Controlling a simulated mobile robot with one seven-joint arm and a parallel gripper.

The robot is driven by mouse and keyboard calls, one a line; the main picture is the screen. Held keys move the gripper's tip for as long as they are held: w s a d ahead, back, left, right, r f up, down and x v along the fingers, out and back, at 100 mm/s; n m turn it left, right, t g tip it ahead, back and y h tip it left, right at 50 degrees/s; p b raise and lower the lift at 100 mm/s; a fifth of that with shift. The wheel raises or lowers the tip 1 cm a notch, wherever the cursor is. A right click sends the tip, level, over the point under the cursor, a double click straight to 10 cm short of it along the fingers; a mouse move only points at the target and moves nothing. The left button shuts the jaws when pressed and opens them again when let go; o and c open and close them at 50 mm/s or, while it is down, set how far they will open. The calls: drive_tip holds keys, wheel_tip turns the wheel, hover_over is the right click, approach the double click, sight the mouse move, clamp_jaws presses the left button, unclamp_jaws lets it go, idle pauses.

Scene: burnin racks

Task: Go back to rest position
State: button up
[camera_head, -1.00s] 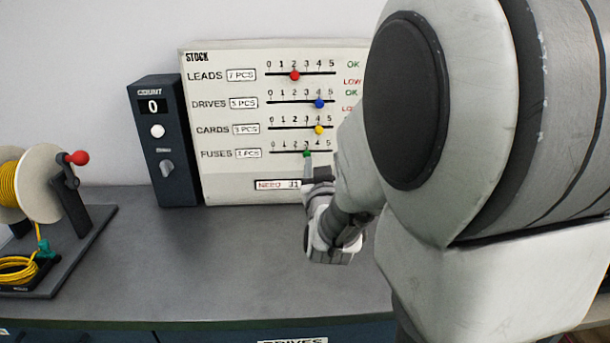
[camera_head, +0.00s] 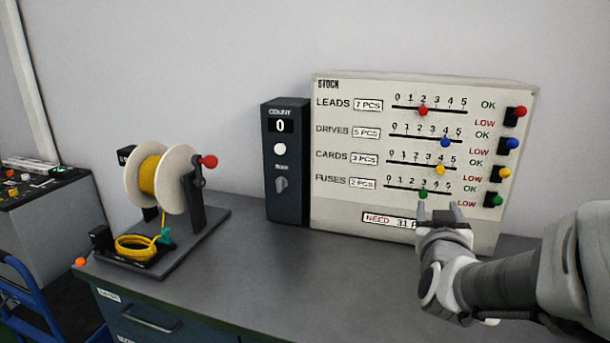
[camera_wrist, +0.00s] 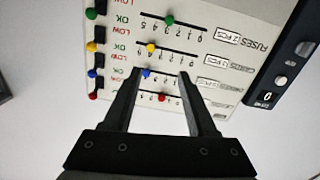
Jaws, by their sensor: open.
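My gripper (camera_head: 440,212) is open and empty in the head view, in front of the lower part of the white stock panel (camera_head: 345,212). Its fingers stand just below the green fuses slider (camera_head: 423,194), apparently apart from it. In the wrist view my open gripper (camera_wrist: 160,80) points at the panel, which appears upside down, with nothing between the fingers. The red leads slider (camera_head: 423,111), blue drives slider (camera_head: 445,142) and yellow cards slider (camera_head: 440,170) show above. The gripper hides part of the NEED label (camera_head: 388,219).
A dark count box (camera_head: 285,165) reading 0 stands left of the panel. A cable spool (camera_head: 160,180) with a red crank knob and yellow coil (camera_head: 137,247) sits further left. The grey countertop (camera_head: 300,270) between is clear. A blue cart (camera_head: 35,300) stands at lower left.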

drive_tip(key=s+a+r+n+g+y+p, duration=0.2)
drive_tip(key=s+a+g+y+p, duration=0.4)
drive_tip(key=a, duration=0.6)
drive_tip(key=s+a+n+g+y+p, duration=0.1)
drive_tip(key=s+a+g+p, duration=0.1)
drive_tip(key=s, duration=1.3)
drive_tip(key=shift+a+r+g, duration=0.15)
drive_tip(key=shift+a+g, duration=0.5)
drive_tip(key=shift+g, duration=0.45)
